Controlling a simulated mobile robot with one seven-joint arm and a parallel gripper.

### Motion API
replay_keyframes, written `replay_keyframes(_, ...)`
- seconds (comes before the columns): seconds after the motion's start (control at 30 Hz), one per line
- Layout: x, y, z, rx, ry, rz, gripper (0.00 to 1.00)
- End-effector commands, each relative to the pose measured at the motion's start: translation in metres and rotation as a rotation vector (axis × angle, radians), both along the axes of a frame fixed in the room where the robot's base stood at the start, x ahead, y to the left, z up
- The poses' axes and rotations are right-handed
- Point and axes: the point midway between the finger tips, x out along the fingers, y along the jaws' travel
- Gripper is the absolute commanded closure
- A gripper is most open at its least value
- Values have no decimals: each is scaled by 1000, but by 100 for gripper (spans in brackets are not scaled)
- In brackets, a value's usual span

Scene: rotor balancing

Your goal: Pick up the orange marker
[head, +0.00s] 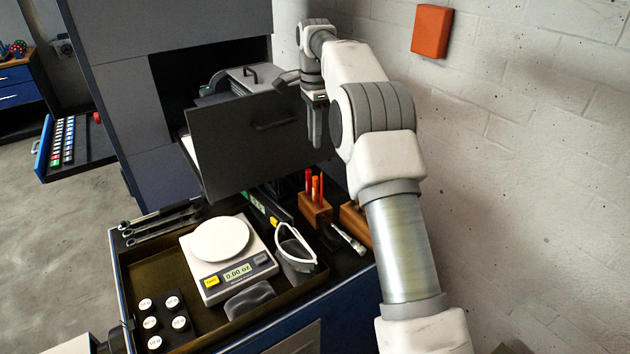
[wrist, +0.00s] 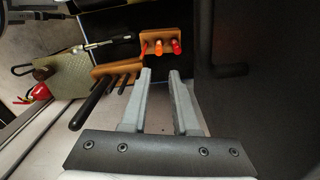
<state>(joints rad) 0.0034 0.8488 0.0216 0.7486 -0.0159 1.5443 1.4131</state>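The orange marker (head: 315,189) stands upright in a small wooden block (head: 313,212) between red markers, beneath my gripper (head: 315,130). In the wrist view the orange marker (wrist: 158,47) is the middle one of three in the block (wrist: 153,36). My gripper (wrist: 160,73) has its two grey fingers apart with nothing between them. The markers lie just beyond the fingertips in that view, and none touches them. In the head view the fingers hang down above the block, and my arm covers part of the gripper.
A dark panel with a handle (head: 245,150) stands close left of my gripper. A second wooden block (wrist: 115,68) holds dark-handled tools beside the first. A brick wall (head: 530,150) bounds the right.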

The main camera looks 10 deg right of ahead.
Motion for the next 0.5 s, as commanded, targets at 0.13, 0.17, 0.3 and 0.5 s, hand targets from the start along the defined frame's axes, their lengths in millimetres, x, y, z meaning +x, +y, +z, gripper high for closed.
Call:
replay_keyframes(0.13, 0, 0, -24, 0, 4, -3, 72)
replay_keyframes(0.17, -1, 0, -30, 0, 6, -3, 72)
replay_keyframes(0.3, -1, 0, -60, -1, 5, -1, 72)
replay_keyframes(0.5, -1, -1, -100, -1, 3, -1, 72)
